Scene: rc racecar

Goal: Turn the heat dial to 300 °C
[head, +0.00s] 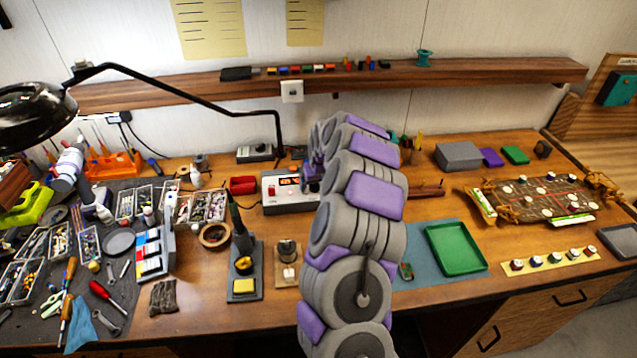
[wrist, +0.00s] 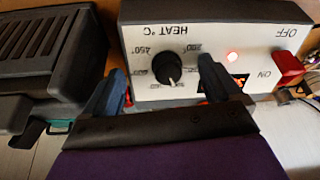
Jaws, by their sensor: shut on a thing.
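The heat station (head: 288,207), a white-and-black box, stands on the bench left of my arm in the head view. In the wrist view its front panel (wrist: 215,50) appears upside down, with "HEAT °C", 200° and 250° readable. The black heat dial (wrist: 167,68) has a white mark at its lower edge in the picture; the scale labels near the mark are too blurred to read. My gripper (wrist: 162,70) has one finger on each side of the dial and is shut on it. In the head view my arm hides the dial.
A dark slatted box (wrist: 45,60) stands close beside the station. A soldering stand (head: 245,263) is to the left in the head view.

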